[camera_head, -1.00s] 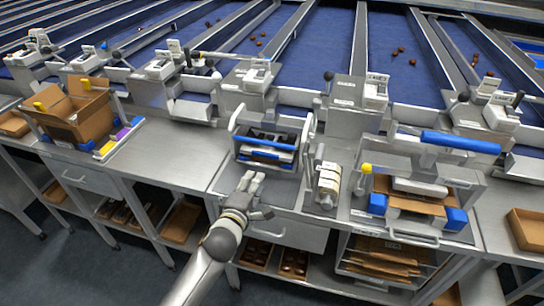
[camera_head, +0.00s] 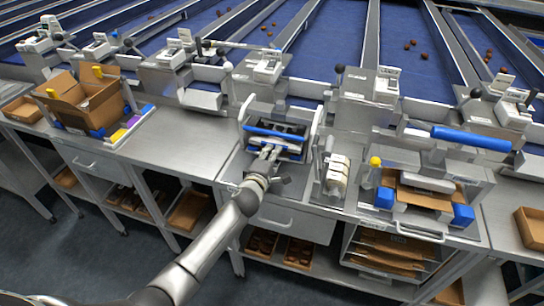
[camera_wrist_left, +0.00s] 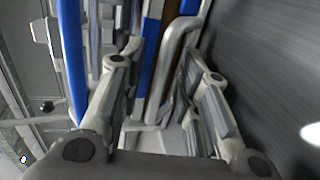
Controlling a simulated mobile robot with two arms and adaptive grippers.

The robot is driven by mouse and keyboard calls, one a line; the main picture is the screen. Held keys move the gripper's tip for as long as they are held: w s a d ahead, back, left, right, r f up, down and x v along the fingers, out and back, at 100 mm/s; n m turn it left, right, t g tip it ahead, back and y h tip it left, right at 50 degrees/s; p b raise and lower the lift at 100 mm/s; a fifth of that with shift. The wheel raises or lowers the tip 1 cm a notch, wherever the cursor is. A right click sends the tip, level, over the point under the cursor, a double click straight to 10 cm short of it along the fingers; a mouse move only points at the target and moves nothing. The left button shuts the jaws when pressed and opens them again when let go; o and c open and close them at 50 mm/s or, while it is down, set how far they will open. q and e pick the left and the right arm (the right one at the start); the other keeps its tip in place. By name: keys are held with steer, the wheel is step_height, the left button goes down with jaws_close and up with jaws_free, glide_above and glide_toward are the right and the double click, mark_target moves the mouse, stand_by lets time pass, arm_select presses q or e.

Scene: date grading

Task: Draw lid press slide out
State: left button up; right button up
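A press-like unit with a grey frame (camera_head: 315,124) and blue bars (camera_head: 276,133) stands on the middle bench; I take it for the lid press. My left gripper (camera_head: 268,152) reaches its front edge from below. In the left wrist view my gripper (camera_wrist_left: 158,72) has its fingers apart, with a grey bent handle (camera_wrist_left: 172,75) between them. I cannot tell whether either finger touches it. A blue bar (camera_wrist_left: 147,65) and another blue bar (camera_wrist_left: 73,60) run close by. The gripper hides part of the unit's front. My right gripper is not in view.
Right of the unit stand a white roll holder (camera_head: 337,175) and a station with a blue lever (camera_head: 471,138) and an open carton (camera_head: 410,198). A cardboard box (camera_head: 85,98) stands at the left. The bench between (camera_head: 180,140) is clear.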

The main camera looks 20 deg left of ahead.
arm_select(q)
jaws_close()
stand_by(0.4)
steer(key=shift+f, duration=0.1)
steer(key=f+p+v, duration=0.1)
steer(key=p+v, duration=0.1)
steer(key=v, duration=0.5)
steer(key=f+p+v, duration=0.2)
steer(key=p+v, duration=0.1)
steer(key=v, duration=0.5)
steer(key=shift+s, duration=0.45)
steer(key=shift+f, duration=0.15)
